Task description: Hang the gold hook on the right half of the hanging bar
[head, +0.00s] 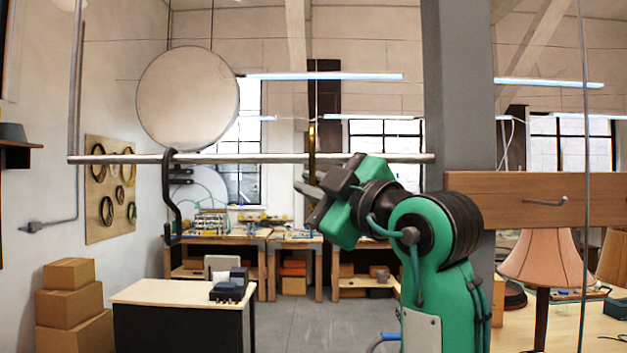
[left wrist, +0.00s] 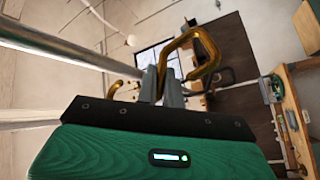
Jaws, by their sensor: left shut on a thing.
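The hanging bar (head: 260,158) is a pale horizontal rod, and it also seems to show at the left of the left wrist view (left wrist: 50,42). The gold hook (head: 312,140) is upright at the bar's right half, rising a little above it. In the left wrist view the gold hook (left wrist: 190,42) has a large bend beyond the fingers and a smaller end left of them. My left gripper (head: 308,190) is shut on it, just below the bar; its fingers also show in the left wrist view (left wrist: 165,82). I cannot tell whether the hook touches the bar. My right gripper is out of view.
A black hook (head: 172,195) hangs on the bar's left half. A round pale disc (head: 188,98) hangs above it. A grey pillar (head: 459,90) and a wooden board with a peg (head: 520,198) stand at the right. Between the black hook and my gripper the bar is clear.

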